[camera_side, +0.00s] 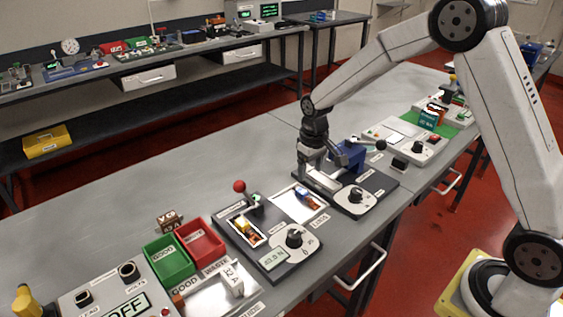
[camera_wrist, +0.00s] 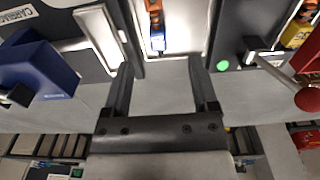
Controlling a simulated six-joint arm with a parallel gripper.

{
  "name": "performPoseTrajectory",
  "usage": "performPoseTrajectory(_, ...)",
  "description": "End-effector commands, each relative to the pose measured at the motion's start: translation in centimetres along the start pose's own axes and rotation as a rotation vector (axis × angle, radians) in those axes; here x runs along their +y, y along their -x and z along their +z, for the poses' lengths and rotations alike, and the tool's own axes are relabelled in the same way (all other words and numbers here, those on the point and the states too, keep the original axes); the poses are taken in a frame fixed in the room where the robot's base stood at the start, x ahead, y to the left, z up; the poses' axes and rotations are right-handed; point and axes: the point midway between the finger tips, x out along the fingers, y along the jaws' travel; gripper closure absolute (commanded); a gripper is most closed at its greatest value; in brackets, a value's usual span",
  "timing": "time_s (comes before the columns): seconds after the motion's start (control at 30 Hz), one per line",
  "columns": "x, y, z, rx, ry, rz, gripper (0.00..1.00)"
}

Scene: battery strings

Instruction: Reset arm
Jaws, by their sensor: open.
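My gripper (camera_side: 318,172) hangs from my arm in the side view, over the bench beside a dark device with a blue block (camera_side: 348,156). In the wrist view its two fingers (camera_wrist: 163,70) are spread apart with nothing between them. An orange and blue battery piece (camera_wrist: 156,28) lies on a white pad (camera_wrist: 187,28) ahead of the fingertips. In the side view this piece (camera_side: 305,198) lies left of and in front of my gripper. A yellow battery piece (camera_side: 243,228) sits in a slot of the dark unit with a red-ball lever (camera_side: 239,187).
A green bin (camera_side: 168,260) and a red bin (camera_side: 202,243) stand at the left. A small brown block (camera_side: 170,221) stands behind them. A meter reading OFF (camera_side: 125,305) is at the front left. The bench behind my gripper (camera_side: 170,175) is largely clear.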

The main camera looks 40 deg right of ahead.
Motion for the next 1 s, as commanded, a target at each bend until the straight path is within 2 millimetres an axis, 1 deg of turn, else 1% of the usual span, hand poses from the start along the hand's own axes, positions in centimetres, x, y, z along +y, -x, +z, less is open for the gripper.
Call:
performPoseTrajectory(0.03,-0.3,0.5,0.9,0.011,0.001,0.001,0.25)
performPoseTrajectory(0.17,-0.8,1.5,3.4,0.042,0.002,0.002,0.25)
performPoseTrajectory(0.3,-1.4,2.3,6.4,0.074,0.002,0.002,0.25)
performPoseTrajectory(0.5,-2.1,3.0,11.0,0.122,0.001,0.001,0.25)
performPoseTrajectory(0.7,-2.7,3.3,15.5,0.166,0.002,0.000,0.25)
performPoseTrajectory(0.83,-2.9,3.2,17.6,0.185,0.001,-0.001,0.25)
performPoseTrajectory(1.0,-3.0,3.1,18.8,0.197,0.000,-0.002,0.25)
